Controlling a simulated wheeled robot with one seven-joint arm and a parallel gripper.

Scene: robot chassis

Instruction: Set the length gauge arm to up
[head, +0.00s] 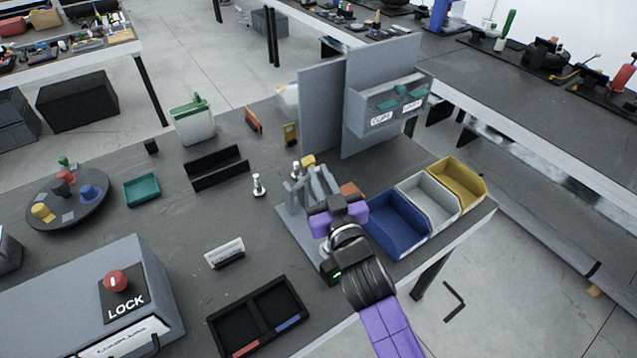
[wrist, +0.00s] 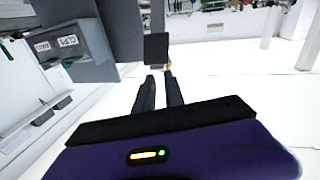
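A grey fixture with a flat base plate (head: 290,228) and upright grey pieces (head: 297,192) stands on the bench left of the blue bin. It may be the length gauge; my gripper hides much of it, and I cannot tell its arm's position. My gripper (head: 326,188) is over this fixture. In the wrist view its two dark fingers (wrist: 160,78) stand a little apart, with nothing visible between them. A dark square plate (wrist: 156,47) shows just beyond the fingertips; I cannot tell whether they touch it.
Blue (head: 398,226), white (head: 428,205) and yellow (head: 458,182) bins stand right of my gripper. A tall grey panel (head: 322,110) with a labelled holder (head: 392,104) rises behind. A black tray (head: 258,318) and LOCK box (head: 60,300) lie at front left.

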